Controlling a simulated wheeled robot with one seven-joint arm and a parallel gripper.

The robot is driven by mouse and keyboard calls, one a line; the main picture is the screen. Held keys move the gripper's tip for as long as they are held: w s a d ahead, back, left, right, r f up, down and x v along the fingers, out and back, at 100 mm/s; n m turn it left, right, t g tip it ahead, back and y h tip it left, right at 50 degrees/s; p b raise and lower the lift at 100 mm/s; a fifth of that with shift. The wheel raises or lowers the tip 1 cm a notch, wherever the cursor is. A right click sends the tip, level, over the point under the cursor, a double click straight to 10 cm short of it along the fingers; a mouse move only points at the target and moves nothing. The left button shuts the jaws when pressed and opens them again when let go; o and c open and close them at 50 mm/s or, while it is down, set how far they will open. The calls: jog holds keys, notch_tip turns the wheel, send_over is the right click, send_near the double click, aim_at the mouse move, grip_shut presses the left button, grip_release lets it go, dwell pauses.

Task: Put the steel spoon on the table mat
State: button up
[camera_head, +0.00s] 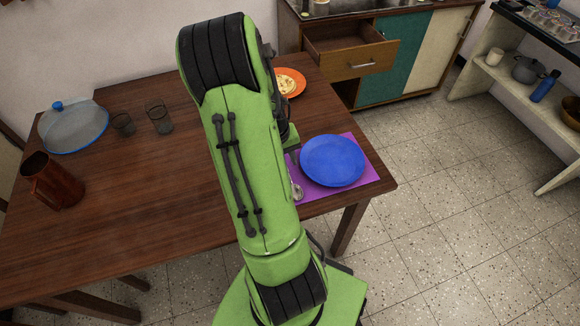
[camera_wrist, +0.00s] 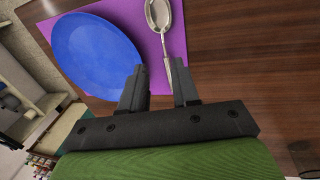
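The steel spoon (camera_wrist: 163,18) shows in the wrist view with its bowl over the purple table mat (camera_wrist: 178,42). Its handle runs toward my gripper (camera_wrist: 159,78), and the lower end lies between the fingers, closer to the right one. The fingers are apart, with a gap on the left side of the handle. In the head view the spoon (camera_head: 298,191) shows at the left part of the mat (camera_head: 318,193), beside the blue plate (camera_head: 333,160). The plate (camera_wrist: 95,50) also shows in the wrist view. My arm hides most of my gripper in the head view.
An orange plate with food (camera_head: 291,82) stands at the table's back edge. Two glasses (camera_head: 159,117), a lidded dish (camera_head: 73,126) and a brown jug (camera_head: 50,183) stand on the left. An open drawer (camera_head: 350,55) is behind the table. The table's (camera_head: 150,205) left middle is clear.

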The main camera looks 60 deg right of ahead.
jog(key=w+a+r+n+t, duration=0.2)
jog(key=w+a+r, duration=0.2)
jog(key=a+r, duration=0.3)
jog(key=w+a+r+n+t, duration=0.2)
jog(key=w+a+r, duration=0.2)
jog(key=a+r, duration=0.3)
jog(key=s+a+r+n+t, duration=0.1)
jog(key=s+a+r+n, duration=0.1)
jog(key=a, duration=0.6)
jog(key=s+a+r+n+t+y, duration=0.1)
jog(key=s+a+r+n+t, duration=0.1)
jog(key=s+a+r, duration=0.3)
jog(key=a+n, duration=0.1)
jog(key=a, duration=0.2)
jog(key=shift+a+r+y, duration=0.2)
jog(key=shift+r+y, duration=0.1)
